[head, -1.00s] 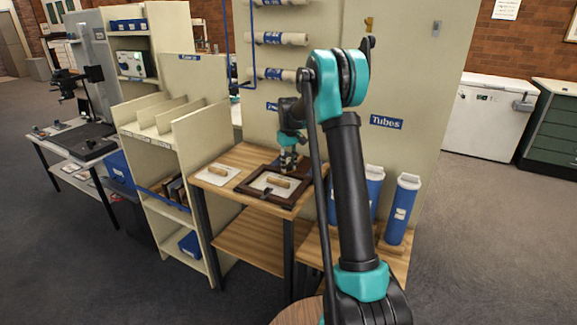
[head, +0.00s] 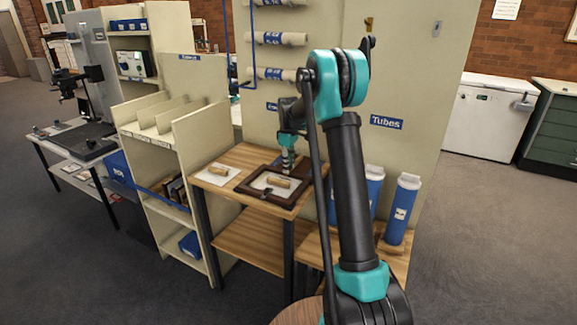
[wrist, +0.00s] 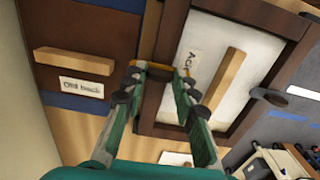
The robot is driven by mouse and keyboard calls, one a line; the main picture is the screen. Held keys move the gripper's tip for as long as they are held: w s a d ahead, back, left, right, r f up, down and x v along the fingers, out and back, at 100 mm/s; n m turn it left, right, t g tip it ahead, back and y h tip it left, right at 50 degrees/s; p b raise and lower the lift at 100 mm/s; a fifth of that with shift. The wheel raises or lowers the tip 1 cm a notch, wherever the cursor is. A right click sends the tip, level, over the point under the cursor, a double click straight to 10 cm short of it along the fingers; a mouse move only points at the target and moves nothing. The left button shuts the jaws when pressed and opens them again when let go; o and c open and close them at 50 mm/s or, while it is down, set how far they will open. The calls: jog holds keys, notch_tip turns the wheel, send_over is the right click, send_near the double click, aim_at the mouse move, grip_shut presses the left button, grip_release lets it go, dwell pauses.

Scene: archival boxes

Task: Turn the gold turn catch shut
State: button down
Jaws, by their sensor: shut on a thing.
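The gold turn catch (wrist: 155,69) shows as a gold bar between my fingertips at the edge of a dark brown frame (wrist: 172,38) in the wrist view. My gripper (wrist: 156,78) is shut on the catch, one finger at each end of it. In the head view my gripper (head: 288,168) points down at the back edge of the frame (head: 246,181), which lies on a wooden table. The catch is too small to make out there. The frame holds a pale panel (wrist: 202,60) with a wooden handle (wrist: 216,84).
A dark catch (wrist: 270,97) sits on the frame's far side in the wrist view. A dark board (wrist: 90,35) with a wooden bar and label lies beside the frame. A white card (head: 216,174) lies on the table's left. Blue tubes (head: 402,212) stand at the right.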

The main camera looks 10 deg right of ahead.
dwell(0.3)
jog(key=c, duration=1.2)
grip_release()
jog(key=shift+r, duration=0.1)
notch_tip(320, 180, up, 12)
jog(key=shift+f, duration=0.1)
jog(key=s+d+f+m+t, duration=0.1)
jog(key=s+f+m, duration=0.2)
jog(key=s, duration=1.1)
jog(key=s+d+f+m+t, duration=0.1)
jog(key=s+f+m, duration=0.3)
jog(key=s, duration=0.9)
jog(key=s+d+f+m+t, duration=0.2)
jog(key=s+f+m, duration=0.2)
jog(key=s+f, duration=0.4)
jog(key=shift+s+d, duration=0.1)
jog(key=shift+s, duration=3.25)
